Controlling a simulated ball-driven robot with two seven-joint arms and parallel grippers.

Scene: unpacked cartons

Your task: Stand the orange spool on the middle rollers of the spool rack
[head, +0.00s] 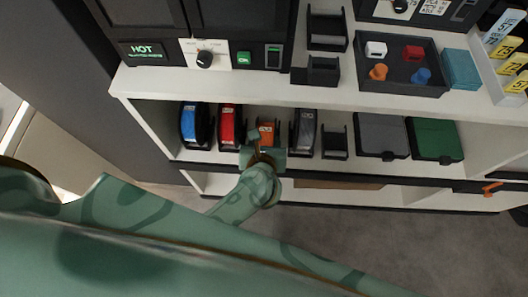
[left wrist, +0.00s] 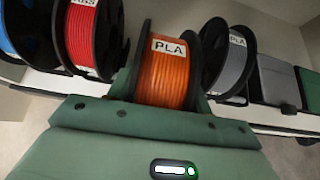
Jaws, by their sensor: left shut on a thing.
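The orange spool (head: 266,132) is upright on the shelf level, between the red spool (head: 229,126) and the grey spool (head: 303,130). In the left wrist view the orange spool (left wrist: 166,78) has a white PLA label and black flanges. My left gripper (head: 264,152) reaches it from the front and is shut on it. The black spool rack shows only in parts around the spools. The gripper hides the orange spool's lower part, so I cannot tell whether it touches the rollers. My right gripper is not in view.
The blue spool (head: 195,126) stands at the left end of the row. An empty black holder (head: 334,142), a grey box (head: 381,134) and a green box (head: 434,139) are to the right. The white upper shelf edge (head: 230,84) overhangs the row. Neighbouring spools leave little side room.

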